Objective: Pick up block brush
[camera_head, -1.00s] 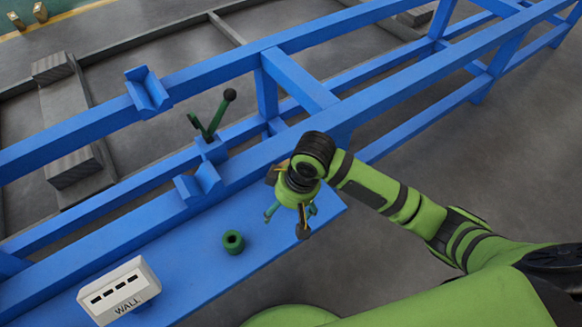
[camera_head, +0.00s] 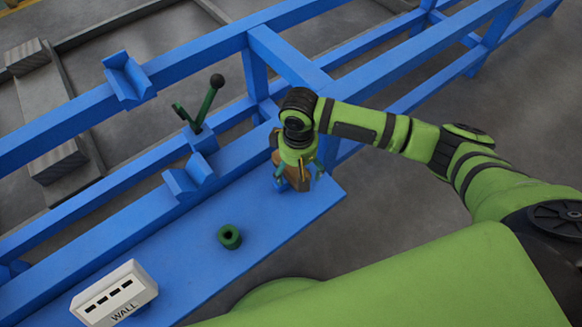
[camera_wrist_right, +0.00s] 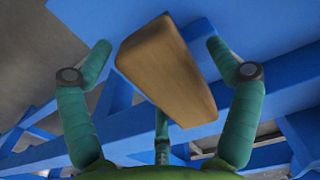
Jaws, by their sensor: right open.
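The block brush is a brown wooden block (camera_wrist_right: 165,70). In the right wrist view it lies between the spread green fingers of my right gripper (camera_wrist_right: 158,50), with space visible on both sides. In the head view the brush (camera_head: 299,180) shows partly under the right gripper (camera_head: 298,172), at the right end of the blue shelf. The gripper points down over it and is open. Its fingers hide part of the brush, and I cannot make out bristles. My left gripper is not in view.
A dark green ring (camera_head: 230,237) lies on the blue shelf (camera_head: 190,262). A white box marked WALL (camera_head: 115,293) stands at the front left. Blue V-shaped supports (camera_head: 188,180) and a green lever with a dark knob (camera_head: 207,105) rise behind the shelf.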

